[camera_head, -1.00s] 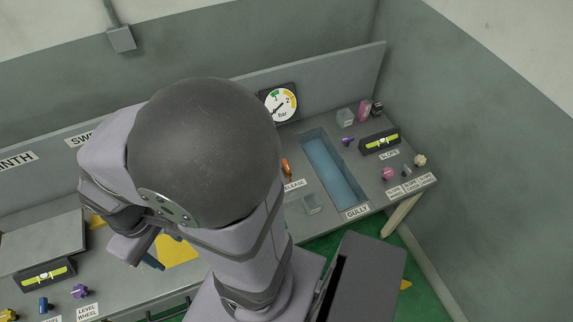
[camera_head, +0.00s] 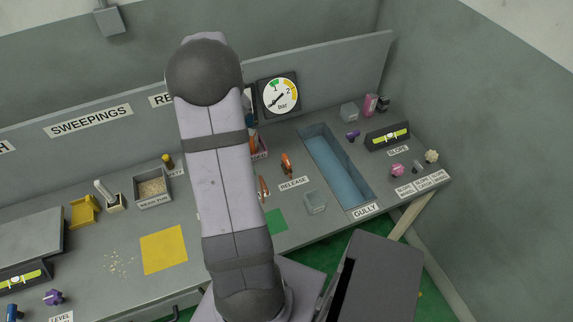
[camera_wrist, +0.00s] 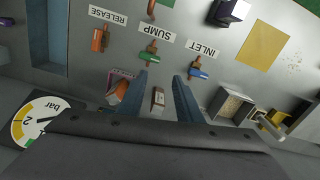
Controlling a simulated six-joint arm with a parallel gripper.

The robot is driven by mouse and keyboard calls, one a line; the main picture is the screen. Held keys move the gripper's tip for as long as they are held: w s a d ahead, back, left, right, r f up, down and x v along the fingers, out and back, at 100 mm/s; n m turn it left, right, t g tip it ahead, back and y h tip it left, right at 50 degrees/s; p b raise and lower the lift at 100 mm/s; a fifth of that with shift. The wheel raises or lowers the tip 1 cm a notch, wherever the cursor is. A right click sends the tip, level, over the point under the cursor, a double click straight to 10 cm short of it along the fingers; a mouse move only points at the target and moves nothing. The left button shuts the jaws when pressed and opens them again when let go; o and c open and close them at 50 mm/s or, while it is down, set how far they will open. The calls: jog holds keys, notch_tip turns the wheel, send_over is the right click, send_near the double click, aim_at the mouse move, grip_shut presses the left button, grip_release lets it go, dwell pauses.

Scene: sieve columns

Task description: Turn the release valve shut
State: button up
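The release valve (camera_head: 287,163), with an orange handle, stands on the bench behind the RELEASE label (camera_head: 293,184). It also shows in the wrist view (camera_wrist: 99,40), at upper left beside its label. My gripper (camera_wrist: 160,77) is open and empty, with its two blue-grey fingers apart. The release valve lies outside them, to the left in the wrist view.
A bin of orange items (camera_wrist: 119,88) is beside the left finger. The gully trough (camera_head: 338,170) lies right of the release valve.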

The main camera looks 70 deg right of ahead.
aim_at(287, 159)
jog(key=s+d+f+b, duration=0.1)
jog(key=s+d+f, duration=0.1)
jog(key=s+d, duration=0.2)
jog(key=s+d+f+m, duration=0.1)
jog(key=s+d+f, duration=0.1)
jog(key=s+d, duration=0.1)
jog(key=s+d+f+m+b, duration=0.1)
jog(key=s+d+f, duration=0.1)
jog(key=s+d, duration=0.2)
jog(key=shift+s+d+f+b, duration=0.35)
jog(key=shift+d+f, duration=0.05)
jog(key=shift+d, duration=0.15)
jog(key=shift+f+p, duration=0.4)
jog(key=shift+f, duration=3.2)
grip_shut()
